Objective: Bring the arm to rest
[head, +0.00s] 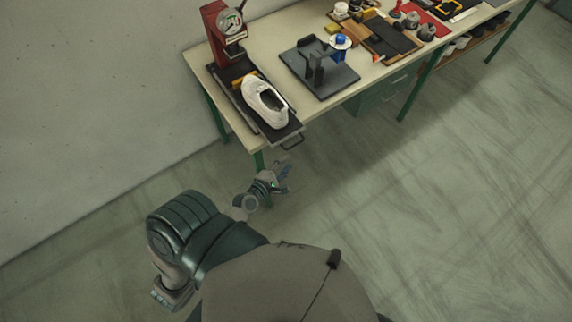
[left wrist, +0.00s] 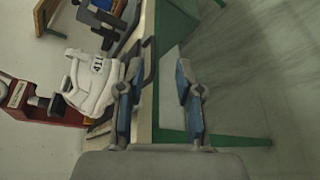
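My left gripper (head: 282,178) is in front of the near left corner of the workbench, lower than its top and apart from it. In the left wrist view my left gripper (left wrist: 157,92) has its two blue-grey fingers spread, with nothing between them. My right gripper does not show in either view. A white shoe (head: 264,102) sits on a dark tray (head: 288,131) at the bench's left end. The shoe (left wrist: 90,82) also shows in the left wrist view, with black marks on it.
The workbench (head: 268,58) has green legs. A red press with a dial (head: 225,35) stands behind the shoe. A black stand on a plate (head: 318,72) is to the right, and several tools and parts lie farther along. The floor (head: 430,200) in front is clear.

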